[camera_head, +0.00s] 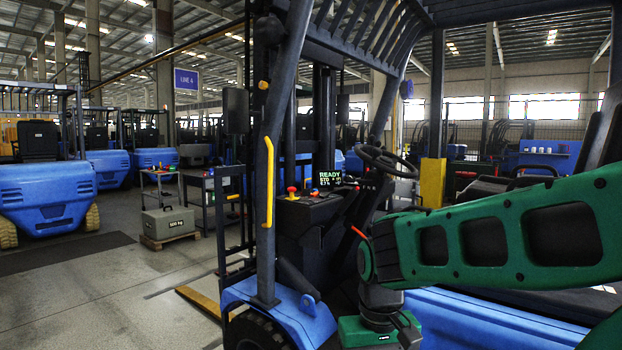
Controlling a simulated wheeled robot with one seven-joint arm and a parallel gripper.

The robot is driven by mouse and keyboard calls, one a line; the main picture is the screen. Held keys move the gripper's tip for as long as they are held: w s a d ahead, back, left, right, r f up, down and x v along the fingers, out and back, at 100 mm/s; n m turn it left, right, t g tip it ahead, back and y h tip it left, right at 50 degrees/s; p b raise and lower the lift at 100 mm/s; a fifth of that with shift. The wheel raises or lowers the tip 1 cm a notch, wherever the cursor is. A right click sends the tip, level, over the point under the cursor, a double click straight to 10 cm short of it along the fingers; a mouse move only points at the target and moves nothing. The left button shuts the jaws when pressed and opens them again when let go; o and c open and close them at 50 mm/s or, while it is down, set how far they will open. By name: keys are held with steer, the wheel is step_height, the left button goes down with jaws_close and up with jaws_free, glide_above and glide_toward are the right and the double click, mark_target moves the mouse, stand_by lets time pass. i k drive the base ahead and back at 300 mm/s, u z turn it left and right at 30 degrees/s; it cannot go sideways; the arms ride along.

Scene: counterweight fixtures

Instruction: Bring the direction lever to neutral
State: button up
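The blue forklift (310,315) stands in front of me with its black steering wheel (388,162) and dash in view. A thin orange stick (358,232) shows beside the steering column, just left of my arm's green joint; it may be the direction lever, but I cannot tell its position. A lit display (328,179) on the dash reads READY, with smaller text below. My green arm comes in from the right across the cab, and its wrist hangs down at the bottom centre. My gripper's fingers are outside the picture.
A red button (291,189) sits on the dash. A yellow grab handle (268,182) runs along the dark front pillar. A grey weight (167,223) rests on a wooden pallet at left. Other blue forklifts stand behind. The floor at lower left is clear.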

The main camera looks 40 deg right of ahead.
mark_target(349, 179)
steer(key=z, duration=0.15)
steer(key=i, duration=0.85)
steer(key=z, duration=0.3)
